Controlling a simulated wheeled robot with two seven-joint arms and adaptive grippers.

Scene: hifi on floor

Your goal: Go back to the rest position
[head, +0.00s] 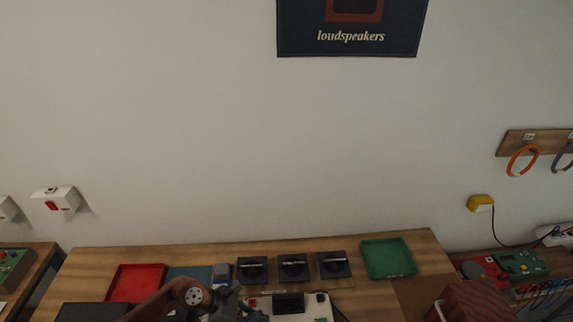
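My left arm comes in at the bottom edge, and its dark gripper (238,306) is over the front of the wooden bench (215,245). It is at the left edge of a white device with a dark panel (289,304). Its fingers are small, dark and partly cut off, so I cannot tell whether they are open or hold anything. I cannot make out my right gripper in the head view.
On the bench are a red tray (135,281), a green tray (388,258), a teal mat (188,272) and several black units with knobs (293,267). A reddish ribbed shape (475,302) is at the bottom right. Green and red devices (520,264) stand further right.

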